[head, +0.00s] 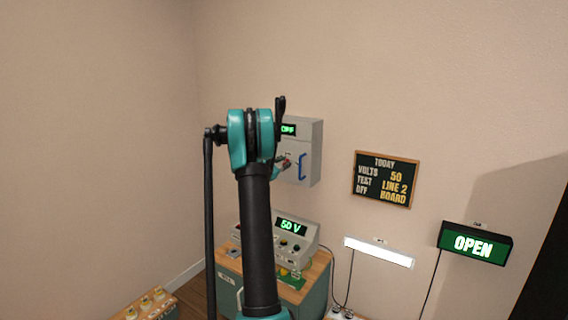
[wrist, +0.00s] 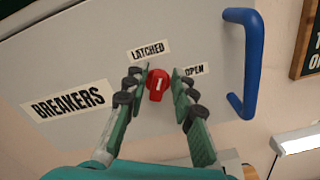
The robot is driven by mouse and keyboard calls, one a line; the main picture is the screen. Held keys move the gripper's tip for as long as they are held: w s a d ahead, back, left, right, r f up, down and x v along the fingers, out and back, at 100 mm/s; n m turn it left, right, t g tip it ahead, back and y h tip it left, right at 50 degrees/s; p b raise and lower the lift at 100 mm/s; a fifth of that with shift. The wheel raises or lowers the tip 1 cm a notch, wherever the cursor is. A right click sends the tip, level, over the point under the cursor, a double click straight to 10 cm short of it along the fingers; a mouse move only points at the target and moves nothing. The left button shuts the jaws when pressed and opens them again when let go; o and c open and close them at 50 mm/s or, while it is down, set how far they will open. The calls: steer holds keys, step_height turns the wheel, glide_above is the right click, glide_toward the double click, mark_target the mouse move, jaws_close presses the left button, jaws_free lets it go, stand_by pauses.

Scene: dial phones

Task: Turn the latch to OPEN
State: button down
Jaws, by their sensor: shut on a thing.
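The red latch knob (wrist: 157,88) is on the grey breaker cabinet door (wrist: 75,55) in the wrist view. A short white mark on the knob points roughly up in the picture, closer to the LATCHED label (wrist: 148,51) than to the OPEN label (wrist: 194,70) at its right. My gripper (wrist: 159,80) has one finger on each side of the knob and is shut on it. In the head view the cabinet (head: 305,150) hangs on the wall, and my gripper (head: 285,164) is at its front, partly hidden by my arm.
A blue door handle (wrist: 244,65) stands out right of the latch. Below the cabinet, a bench meter (head: 295,240) reads 50 V. A notice board (head: 386,180), a white lamp (head: 379,253) and a green OPEN sign (head: 474,244) are on the wall at right.

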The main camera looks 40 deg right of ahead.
steer(key=m, duration=0.8)
steer(key=f+m, duration=0.1)
steer(key=m, duration=0.3)
steer(key=shift+s+d+f, duration=0.1)
steer(key=shift+s, duration=0.25)
stand_by(0.4)
steer(key=c, duration=1.5)
jaws_free()
steer(key=shift+c, duration=0.2)
steer(key=v, duration=1.2)
steer(key=shift+m, duration=0.3)
